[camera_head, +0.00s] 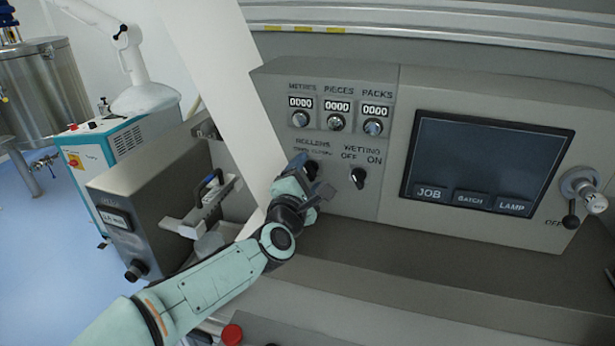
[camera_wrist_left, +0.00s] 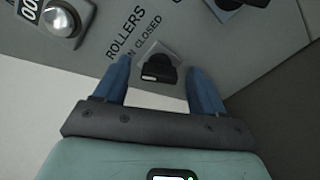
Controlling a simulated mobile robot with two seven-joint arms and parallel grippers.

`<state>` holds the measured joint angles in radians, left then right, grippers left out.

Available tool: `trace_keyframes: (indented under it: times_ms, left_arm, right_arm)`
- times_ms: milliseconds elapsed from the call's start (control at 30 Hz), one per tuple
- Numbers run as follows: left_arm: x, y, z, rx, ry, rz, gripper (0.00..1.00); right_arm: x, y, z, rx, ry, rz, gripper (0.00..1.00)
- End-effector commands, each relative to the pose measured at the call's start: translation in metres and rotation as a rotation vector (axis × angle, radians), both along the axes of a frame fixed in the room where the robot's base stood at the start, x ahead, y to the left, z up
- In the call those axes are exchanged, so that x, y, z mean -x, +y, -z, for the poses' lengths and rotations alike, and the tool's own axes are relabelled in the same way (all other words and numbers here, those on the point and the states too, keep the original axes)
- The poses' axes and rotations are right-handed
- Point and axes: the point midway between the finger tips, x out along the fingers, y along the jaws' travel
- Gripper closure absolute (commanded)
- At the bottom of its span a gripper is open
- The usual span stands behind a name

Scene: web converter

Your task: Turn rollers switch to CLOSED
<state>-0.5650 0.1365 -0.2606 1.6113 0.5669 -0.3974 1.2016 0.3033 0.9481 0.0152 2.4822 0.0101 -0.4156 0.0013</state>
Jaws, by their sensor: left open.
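The rollers switch (camera_head: 311,168) is a black rotary knob on the grey control panel, under the label "ROLLERS", partly hidden by my left gripper (camera_head: 312,180) in the head view. In the left wrist view the rollers switch (camera_wrist_left: 158,68) shows between and just beyond the two blue fingertips of my left gripper (camera_wrist_left: 160,80). The word "CLOSED" is readable beside it; the other position's word is partly hidden. The fingers are open, one on each side of the knob, with a gap to it. My right gripper is not in view.
The wetting switch (camera_head: 358,177) is close to the right of my left gripper. Counters with round knobs (camera_head: 337,122) sit above. A dark screen (camera_head: 486,162) and a lever (camera_head: 572,212) are farther right. A white slanted web (camera_head: 225,100) passes left of the panel.

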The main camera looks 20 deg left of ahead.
Motion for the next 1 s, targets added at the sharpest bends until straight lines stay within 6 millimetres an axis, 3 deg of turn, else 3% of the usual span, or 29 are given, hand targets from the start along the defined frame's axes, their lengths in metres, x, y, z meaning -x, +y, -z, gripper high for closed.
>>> trace_keyframes:
  times_ms: [67, 200, 233, 667, 1000]
  left_arm:
    - [0.0002, 0.0, 0.0001, 0.0, 0.0, 0.0, 0.33]
    - [0.0003, 0.0, 0.0001, 0.0, 0.0, 0.0, 0.79]
    - [0.0003, 0.0, 0.0001, 0.0, 0.0, 0.0, 0.86]
    - [0.0004, 0.0, 0.0002, -0.073, -0.002, -0.001, 0.86]
    - [0.0004, -0.0003, 0.0009, -0.336, -0.01, 0.0, 0.86]
  right_arm:
    - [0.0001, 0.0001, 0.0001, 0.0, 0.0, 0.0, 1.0]
    - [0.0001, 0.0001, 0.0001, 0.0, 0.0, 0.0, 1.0]
    - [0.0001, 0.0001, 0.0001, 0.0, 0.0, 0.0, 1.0]
    - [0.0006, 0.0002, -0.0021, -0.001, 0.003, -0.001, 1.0]
    - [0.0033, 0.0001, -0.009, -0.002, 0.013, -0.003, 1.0]
